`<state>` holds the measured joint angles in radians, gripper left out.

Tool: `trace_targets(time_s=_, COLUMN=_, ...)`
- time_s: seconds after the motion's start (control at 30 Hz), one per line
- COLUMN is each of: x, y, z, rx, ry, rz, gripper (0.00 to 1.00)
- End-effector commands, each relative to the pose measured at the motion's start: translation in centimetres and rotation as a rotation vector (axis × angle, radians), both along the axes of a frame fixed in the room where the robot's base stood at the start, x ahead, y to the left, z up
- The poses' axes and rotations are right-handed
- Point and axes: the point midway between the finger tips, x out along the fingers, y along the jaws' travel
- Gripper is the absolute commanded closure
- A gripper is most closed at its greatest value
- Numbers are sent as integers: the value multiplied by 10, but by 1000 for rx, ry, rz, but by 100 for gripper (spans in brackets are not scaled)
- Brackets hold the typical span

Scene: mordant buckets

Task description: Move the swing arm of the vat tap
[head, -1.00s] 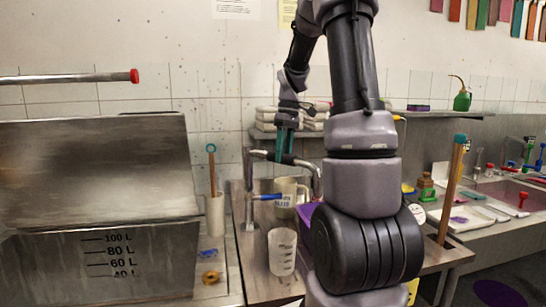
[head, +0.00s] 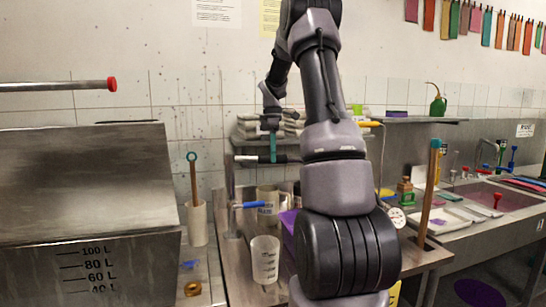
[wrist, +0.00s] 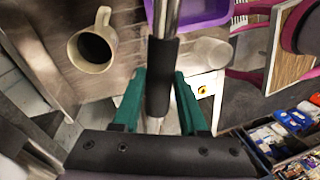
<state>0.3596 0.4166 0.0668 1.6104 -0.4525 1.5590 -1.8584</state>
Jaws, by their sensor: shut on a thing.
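The vat tap is a metal post (head: 230,200) on the steel bench with a blue lever (head: 250,205). Its swing arm (head: 247,158) reaches right from the top of the post and carries a black sleeve (head: 285,159). My gripper (head: 271,150), with teal fingers, is shut on the swing arm at the sleeve. In the wrist view the swing arm (wrist: 167,20) runs up the picture, and the black sleeve (wrist: 161,75) lies between the fingertips of my gripper (wrist: 159,90). The spout end is hidden behind my arm in the head view.
A steel vat (head: 90,265) with litre marks stands at left. A clear beaker (head: 265,260) and a cream mug (wrist: 93,45) stand below the swing arm, near a purple tub (wrist: 200,12). A wooden stick (head: 429,190) stands upright at right, before the sink.

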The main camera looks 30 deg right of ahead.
Motion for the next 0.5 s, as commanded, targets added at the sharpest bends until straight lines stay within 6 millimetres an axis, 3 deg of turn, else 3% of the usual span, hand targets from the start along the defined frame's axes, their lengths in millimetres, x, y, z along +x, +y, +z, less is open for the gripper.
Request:
trace_targets(time_s=0.47, x=2, y=0, z=1, rx=1, ry=-2, rz=13, gripper=100)
trace_targets(time_s=0.5, x=2, y=0, z=1, rx=1, ry=-2, rz=13, gripper=43)
